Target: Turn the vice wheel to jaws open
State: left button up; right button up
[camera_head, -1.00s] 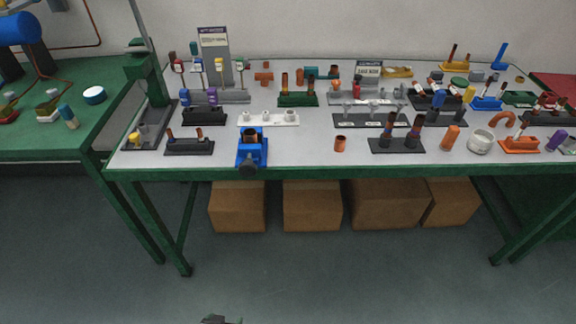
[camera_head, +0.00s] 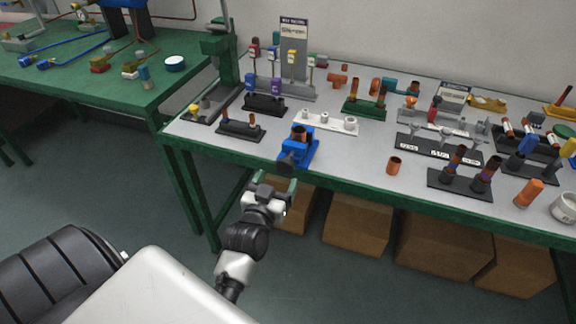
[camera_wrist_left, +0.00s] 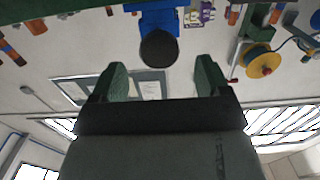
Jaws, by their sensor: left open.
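The blue vice (camera_head: 306,150) stands at the front edge of the workbench, with a brown copper-coloured fitting at its top. Its dark round wheel (camera_head: 286,161) faces the front, over the table edge. In the left wrist view, the vice (camera_wrist_left: 158,19) is at the top and the wheel (camera_wrist_left: 159,48) lies just beyond the gap between the fingers. My left gripper (camera_head: 273,182) is open and empty, just below and in front of the wheel, apart from it. In the left wrist view, its two green fingertips (camera_wrist_left: 162,72) are spread wide. How far the jaws stand apart is hard to see. My right gripper is not in view.
The workbench (camera_head: 350,167) holds a white rack (camera_head: 325,124) behind the vice, a dark rack (camera_head: 240,131) to its left and a copper piece (camera_head: 393,165) to its right. Cardboard boxes (camera_head: 357,222) stand beneath. A green side table (camera_head: 80,85) is at left.

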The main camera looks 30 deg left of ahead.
aim_at(284, 170)
pick_arm(q)
jog(key=x, duration=0.4)
jog(key=shift+w, duration=0.3)
jog(key=shift+w+a, duration=0.2)
jog(key=shift+w, duration=0.45)
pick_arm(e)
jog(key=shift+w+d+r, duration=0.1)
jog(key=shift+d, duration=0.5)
pick_arm(q)
jog(key=c, duration=0.9)
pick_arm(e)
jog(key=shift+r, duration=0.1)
